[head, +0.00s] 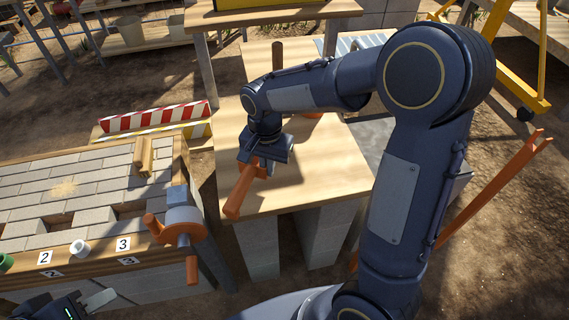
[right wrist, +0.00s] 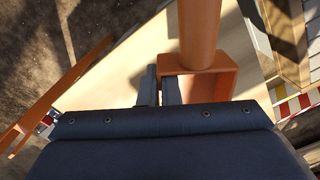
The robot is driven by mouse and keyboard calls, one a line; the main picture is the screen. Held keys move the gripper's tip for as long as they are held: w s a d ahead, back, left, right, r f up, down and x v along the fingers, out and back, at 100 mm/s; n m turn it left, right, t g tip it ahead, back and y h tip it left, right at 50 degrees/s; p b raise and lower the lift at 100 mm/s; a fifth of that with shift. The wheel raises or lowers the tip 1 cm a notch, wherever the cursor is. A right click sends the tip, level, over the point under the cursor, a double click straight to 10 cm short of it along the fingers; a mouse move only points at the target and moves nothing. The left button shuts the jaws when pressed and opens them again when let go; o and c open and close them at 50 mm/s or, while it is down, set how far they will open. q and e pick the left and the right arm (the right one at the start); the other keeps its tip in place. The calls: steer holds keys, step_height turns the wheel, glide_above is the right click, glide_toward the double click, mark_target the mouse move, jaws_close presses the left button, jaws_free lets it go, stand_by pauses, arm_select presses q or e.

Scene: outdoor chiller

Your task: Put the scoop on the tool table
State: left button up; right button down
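The orange scoop (head: 240,190) is at my right gripper (head: 262,163), over the front part of the wooden table (head: 275,199). Its round handle points toward the table's front edge. In the right wrist view, the fingers of my right gripper (right wrist: 160,88) are close together on one wall of the scoop's box-like part (right wrist: 217,80). The handle stretches away from them. I cannot tell whether the scoop touches the tabletop. My left gripper (head: 95,302) is low at the bottom left, partly cut off, away from the scoop; its opening is unclear.
A brick-topped bench (head: 70,195) with number labels stands at left. An orange-handled reel (head: 183,225) sits at its corner. A red-and-white striped bar (head: 155,116) lies behind it. A brown upright handle (head: 277,55) and a partly hidden orange item (head: 313,115) are farther back on the wooden table.

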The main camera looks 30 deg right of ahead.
steer(key=m, duration=0.2)
steer(key=a+r+m, duration=0.1)
steer(key=s+m+b, duration=0.1)
steer(key=m, duration=0.1)
steer(key=shift+a+r+m, duration=0.15)
steer(key=shift+r+m, duration=0.15)
steer(key=shift+r, duration=0.1)
steer(key=m, duration=0.1)
glide_toward(311, 184)
steer(key=shift+s+a+f+m, duration=0.1)
steer(key=shift+a+f+m, duration=0.2)
steer(key=shift+a+f, duration=0.45)
steer(key=shift+d+f, duration=0.3)
steer(key=shift+f, duration=0.1)
steer(key=f, duration=0.3)
steer(key=shift+d+f, duration=0.15)
steer(key=shift+d, duration=0.2)
steer(key=shift+f, duration=0.25)
